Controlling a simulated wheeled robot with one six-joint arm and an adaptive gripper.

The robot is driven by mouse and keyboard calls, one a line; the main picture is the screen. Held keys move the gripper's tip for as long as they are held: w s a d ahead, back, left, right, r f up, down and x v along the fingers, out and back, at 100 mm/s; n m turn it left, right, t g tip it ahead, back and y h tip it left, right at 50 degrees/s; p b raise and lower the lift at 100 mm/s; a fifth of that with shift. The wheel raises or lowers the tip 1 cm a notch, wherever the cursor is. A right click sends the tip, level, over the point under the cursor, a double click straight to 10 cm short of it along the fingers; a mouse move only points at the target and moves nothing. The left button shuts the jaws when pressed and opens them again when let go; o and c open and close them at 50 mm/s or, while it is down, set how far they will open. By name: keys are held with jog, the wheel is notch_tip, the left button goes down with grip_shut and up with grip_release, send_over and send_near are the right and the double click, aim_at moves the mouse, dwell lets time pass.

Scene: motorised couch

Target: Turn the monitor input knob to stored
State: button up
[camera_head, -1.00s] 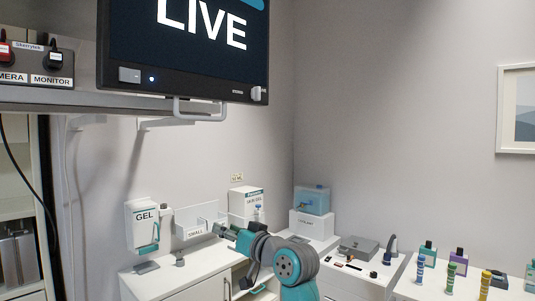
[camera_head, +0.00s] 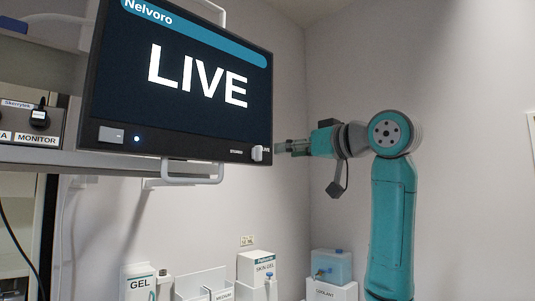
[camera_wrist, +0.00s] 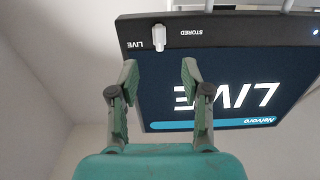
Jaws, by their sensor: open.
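The monitor (camera_head: 180,85) hangs at the upper left, and its screen reads LIVE. Its white input knob (camera_head: 257,153) sits at the lower right corner of the bezel. In the wrist view, which shows the monitor upside down, the knob (camera_wrist: 158,40) lies between the labels LIVE (camera_wrist: 135,45) and STORED (camera_wrist: 192,32). My gripper (camera_head: 280,147) is raised just right of the knob in the head view. In the wrist view my gripper (camera_wrist: 159,72) is open and empty, its fingertips apart from the knob and roughly centred on it.
A white handle bar (camera_head: 192,180) hangs below the monitor, near the shelf (camera_head: 60,157) on the left. A power button (camera_head: 111,135) is on the left bezel. Gel dispensers and a coolant box (camera_head: 331,265) stand low down.

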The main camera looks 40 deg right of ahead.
aim_at(261, 151)
jog(key=w, duration=1)
jog(key=shift+w+a+r, duration=0.1)
jog(key=shift+w+r, duration=0.05)
jog(key=shift+r, duration=0.25)
grip_shut()
